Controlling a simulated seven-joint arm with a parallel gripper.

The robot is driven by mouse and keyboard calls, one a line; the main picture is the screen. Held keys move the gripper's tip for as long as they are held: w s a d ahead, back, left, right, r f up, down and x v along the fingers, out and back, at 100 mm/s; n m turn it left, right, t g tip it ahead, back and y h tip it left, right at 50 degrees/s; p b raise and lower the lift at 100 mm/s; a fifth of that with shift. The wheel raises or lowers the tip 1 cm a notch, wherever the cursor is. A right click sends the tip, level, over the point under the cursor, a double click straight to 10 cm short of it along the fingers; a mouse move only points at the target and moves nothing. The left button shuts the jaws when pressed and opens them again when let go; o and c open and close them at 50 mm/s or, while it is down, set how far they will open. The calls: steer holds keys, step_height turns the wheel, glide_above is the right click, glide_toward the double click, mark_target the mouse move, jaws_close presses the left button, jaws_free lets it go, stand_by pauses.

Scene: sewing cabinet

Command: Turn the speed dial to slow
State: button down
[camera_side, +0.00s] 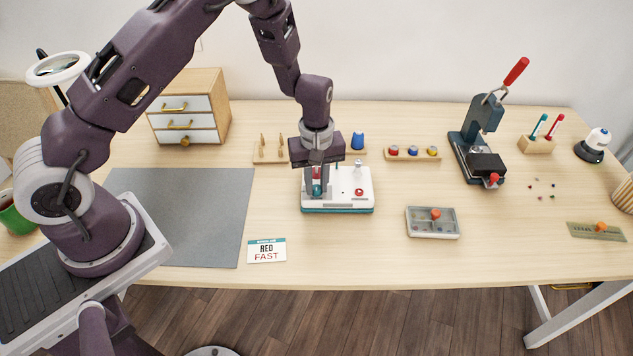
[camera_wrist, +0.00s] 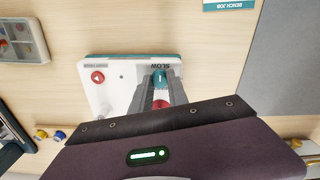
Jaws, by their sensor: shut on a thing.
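A white machine (camera_side: 345,200) with a teal base stands on the table in the side view. It also shows in the wrist view (camera_wrist: 118,98). My gripper (camera_side: 317,186) reaches down onto its left part. In the wrist view my gripper (camera_wrist: 160,75) has its two fingers around a teal piece (camera_wrist: 159,79), apparently the speed dial, beside the printed word SLOW (camera_wrist: 170,66). A red piece (camera_wrist: 160,104) shows between the fingers farther from that word. The fingers hide most of the dial, so its exact setting is unclear.
A round red button (camera_wrist: 97,77) sits on the machine. A card reading RED FAST (camera_side: 267,251) lies in front. A grey mat (camera_side: 190,215) is left, a compartment tray (camera_side: 432,222) right. Thread spools (camera_side: 412,153) and a dark press (camera_side: 480,140) stand behind to the right.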

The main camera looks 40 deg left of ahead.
mark_target(317, 187)
steer(key=c, duration=1.3)
jaws_free()
steer(key=shift+r, duration=0.1)
step_height(317, 187, up, 7)
steer(key=shift+f, duration=0.1)
